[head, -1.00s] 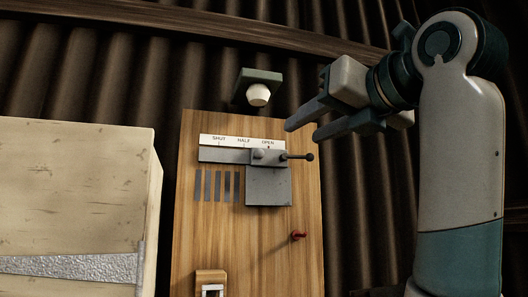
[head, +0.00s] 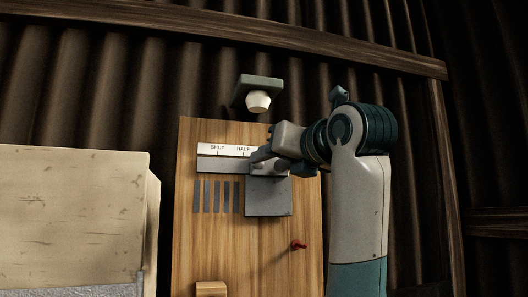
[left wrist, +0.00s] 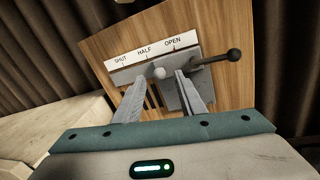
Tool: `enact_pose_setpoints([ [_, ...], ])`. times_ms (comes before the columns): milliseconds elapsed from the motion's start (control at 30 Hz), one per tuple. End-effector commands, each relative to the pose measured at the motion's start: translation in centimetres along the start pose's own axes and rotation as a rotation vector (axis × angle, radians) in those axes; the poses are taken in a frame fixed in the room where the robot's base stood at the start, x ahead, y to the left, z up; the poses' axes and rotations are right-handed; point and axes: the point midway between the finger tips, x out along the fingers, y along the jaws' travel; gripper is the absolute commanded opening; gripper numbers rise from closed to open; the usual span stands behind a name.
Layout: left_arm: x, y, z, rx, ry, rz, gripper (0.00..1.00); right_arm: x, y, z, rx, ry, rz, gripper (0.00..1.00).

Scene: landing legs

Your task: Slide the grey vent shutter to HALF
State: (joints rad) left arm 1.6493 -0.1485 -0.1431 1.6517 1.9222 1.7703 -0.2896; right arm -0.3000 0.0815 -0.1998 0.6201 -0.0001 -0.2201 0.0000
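The grey vent shutter (head: 268,198) is a square plate on a wooden panel, under a white label strip (head: 225,149) reading SHUT, HALF and OPEN. In the left wrist view the shutter (left wrist: 173,97) is at the OPEN end, with its pale round knob (left wrist: 159,73) below and between HALF and OPEN. My left gripper (head: 263,163) is in front of the knob and hides it and OPEN in the head view. In the left wrist view its fingers (left wrist: 160,79) are apart, one on each side of the knob, with gaps showing. My right gripper is not in view.
A rod with a black ball end (left wrist: 233,55) sticks out right of the shutter. Dark vent slots (head: 216,196) lie left of it. A white lamp (head: 258,101) is above the panel, a red peg (head: 298,244) below. A pale crate (head: 70,215) stands left.

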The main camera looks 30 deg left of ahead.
Motion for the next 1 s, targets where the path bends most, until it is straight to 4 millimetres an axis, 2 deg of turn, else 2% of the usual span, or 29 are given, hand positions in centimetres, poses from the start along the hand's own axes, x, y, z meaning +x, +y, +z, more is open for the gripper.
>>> enact_pose_setpoints([
  [33,0.8,0.2,0.3,0.000,0.000,0.002,0.37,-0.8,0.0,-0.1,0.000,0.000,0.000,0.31],
  [233,2.8,0.1,0.2,0.000,0.000,0.002,0.37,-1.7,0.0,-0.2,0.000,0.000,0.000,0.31],
  [633,3.4,0.0,0.0,-0.001,-0.001,-0.001,0.37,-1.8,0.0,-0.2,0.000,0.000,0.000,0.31],
  [667,3.4,0.0,0.0,-0.001,-0.001,-0.001,0.34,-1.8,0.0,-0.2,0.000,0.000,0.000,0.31],
  [800,3.4,0.0,0.0,-0.001,-0.001,-0.001,0.01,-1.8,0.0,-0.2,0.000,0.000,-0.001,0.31],
  [1000,3.5,0.1,-0.1,-0.001,0.000,-0.001,0.00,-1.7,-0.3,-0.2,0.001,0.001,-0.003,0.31],
])
